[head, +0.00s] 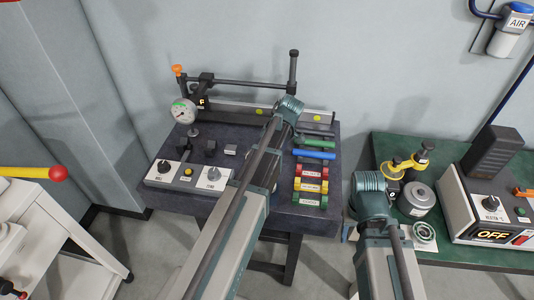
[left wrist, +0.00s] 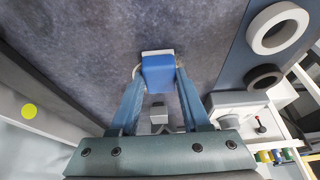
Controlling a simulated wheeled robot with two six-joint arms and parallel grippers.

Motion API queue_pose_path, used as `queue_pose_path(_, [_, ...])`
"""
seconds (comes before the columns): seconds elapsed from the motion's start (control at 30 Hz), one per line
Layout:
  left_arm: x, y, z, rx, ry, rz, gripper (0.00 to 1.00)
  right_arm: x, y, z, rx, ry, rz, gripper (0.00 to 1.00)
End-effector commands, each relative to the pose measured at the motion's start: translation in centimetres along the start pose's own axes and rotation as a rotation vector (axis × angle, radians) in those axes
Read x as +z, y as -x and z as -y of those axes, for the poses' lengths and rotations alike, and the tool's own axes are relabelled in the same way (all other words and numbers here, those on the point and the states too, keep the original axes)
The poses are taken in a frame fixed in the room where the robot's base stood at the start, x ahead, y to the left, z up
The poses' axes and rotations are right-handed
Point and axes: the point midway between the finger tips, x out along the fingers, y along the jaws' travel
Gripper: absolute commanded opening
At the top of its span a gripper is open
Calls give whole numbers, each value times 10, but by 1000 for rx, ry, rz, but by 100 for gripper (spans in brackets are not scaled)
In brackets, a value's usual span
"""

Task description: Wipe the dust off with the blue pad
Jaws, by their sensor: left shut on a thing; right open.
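The blue pad (left wrist: 158,75) is held between the two fingers of my left gripper (left wrist: 158,80) in the left wrist view. It has a pale strip along its far edge. My left gripper is shut on it over a dark grey, mottled plate (left wrist: 90,40). I cannot tell whether the pad touches the plate, and I cannot make out distinct dust. In the head view my left arm reaches over the dark table (head: 150,190) and hides its gripper and the pad. My right gripper (head: 392,172) is open beside the green bench (head: 470,257), partly hidden by its wrist.
A dial gauge (head: 184,111) on a stand, a grey control box (head: 188,177) and a long bar (head: 235,106) occupy the dark table. Coloured blocks (head: 311,185) lie at its right. A grey cylinder (head: 416,199) and an OFF-display box (head: 492,236) stand on the green bench.

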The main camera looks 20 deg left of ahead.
Motion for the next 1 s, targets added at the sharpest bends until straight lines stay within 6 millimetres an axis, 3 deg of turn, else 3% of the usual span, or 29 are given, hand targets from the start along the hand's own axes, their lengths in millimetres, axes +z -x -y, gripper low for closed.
queue_pose_path(0.23, [-19, -10, 0, 0, 2, 0, 2, 0, -2, 0, 0, 0, 0, 50])
queue_pose_path(0.57, [-25, -12, 0, 0, 3, 0, 2, 0, -2, 0, 0, 0, 0, 50])
queue_pose_path(1.0, [-57, -23, 0, 0, 2, 0, 2, 0, 0, 0, 0, 0, 0, 50])
